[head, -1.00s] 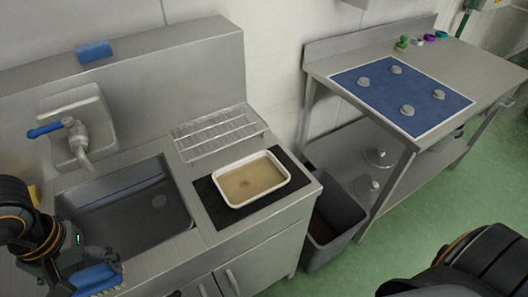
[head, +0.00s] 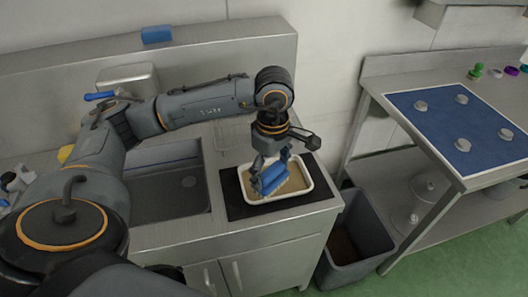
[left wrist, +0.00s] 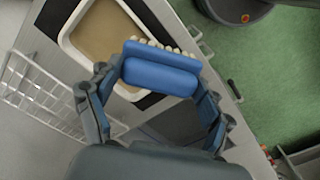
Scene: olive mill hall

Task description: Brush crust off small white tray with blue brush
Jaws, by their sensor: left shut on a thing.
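The small white tray (head: 306,190) lies on a black mat (head: 232,200) on the steel counter, with a brownish crust (head: 290,187) over its floor. My left gripper (head: 268,178) is shut on the blue brush (head: 273,179) and holds it over the tray. In the left wrist view the blue brush (left wrist: 160,75) sits between the fingers of the gripper (left wrist: 158,88), with its pale bristles toward the tray (left wrist: 68,42). I cannot tell whether the bristles touch the crust. My right gripper is not in view.
A sink (head: 170,190) lies left of the mat, and a wire rack (left wrist: 35,95) stands behind the tray. A grey bin (head: 362,235) stands on the floor right of the counter. A steel table (head: 395,165) with a blue mat (head: 460,120) is farther right.

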